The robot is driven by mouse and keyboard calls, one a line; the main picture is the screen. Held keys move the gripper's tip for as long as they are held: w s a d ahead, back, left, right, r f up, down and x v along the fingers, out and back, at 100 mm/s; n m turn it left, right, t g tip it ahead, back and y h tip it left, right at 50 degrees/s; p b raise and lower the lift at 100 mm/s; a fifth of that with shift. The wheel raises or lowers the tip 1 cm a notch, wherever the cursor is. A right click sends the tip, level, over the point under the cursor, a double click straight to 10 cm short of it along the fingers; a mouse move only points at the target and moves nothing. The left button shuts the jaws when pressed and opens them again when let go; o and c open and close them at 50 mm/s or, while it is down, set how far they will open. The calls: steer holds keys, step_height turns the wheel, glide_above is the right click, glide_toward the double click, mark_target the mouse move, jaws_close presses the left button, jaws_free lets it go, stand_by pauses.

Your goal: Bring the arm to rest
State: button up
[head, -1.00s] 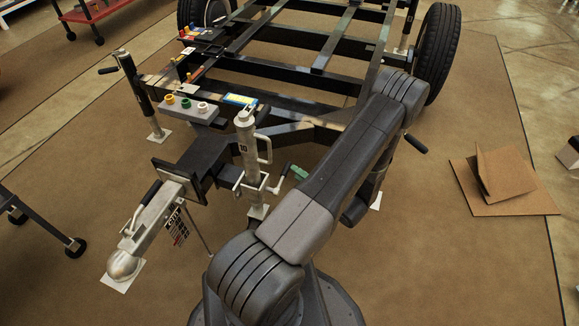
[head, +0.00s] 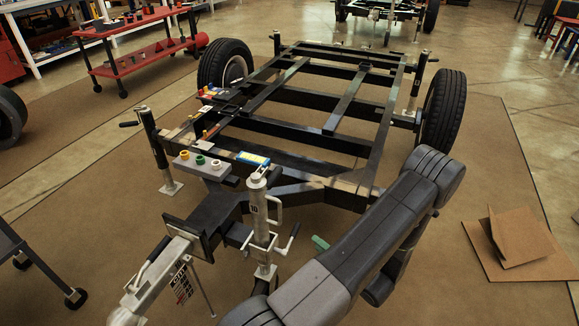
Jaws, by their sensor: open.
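My grey arm (head: 375,235) rises from the bottom of the head view and leans to the right. Its upper link ends in a rounded elbow (head: 436,170) beside the trailer's front right corner. From the elbow it folds back down behind the upper link, and only part of that lower section shows. My gripper is not visible; the folded arm or the picture's edge hides it.
A black trailer frame (head: 345,110) fills the middle, close to my arm. Its silver jack (head: 260,225) and coupler (head: 160,265) stand left of the arm. A small green piece (head: 320,243) shows beside the arm. Cardboard (head: 515,240) lies at right, with bare mat around it.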

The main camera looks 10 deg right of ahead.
steer(key=b+x, duration=0.1)
steer(key=x, duration=1.2)
steer(key=shift+f, duration=0.1)
steer(key=shift+b, duration=0.35)
steer(key=p+v, duration=0.2)
steer(key=v, duration=1.2)
steer(key=w+a+f, duration=0.1)
steer(key=w+a, duration=0.2)
steer(key=w, duration=0.3)
steer(key=w+a+f+m, duration=0.1)
steer(key=w+a, duration=0.3)
steer(key=w, duration=0.2)
steer(key=shift+f+g, duration=0.2)
steer(key=shift+g, duration=0.1)
steer(key=shift+w, duration=0.1)
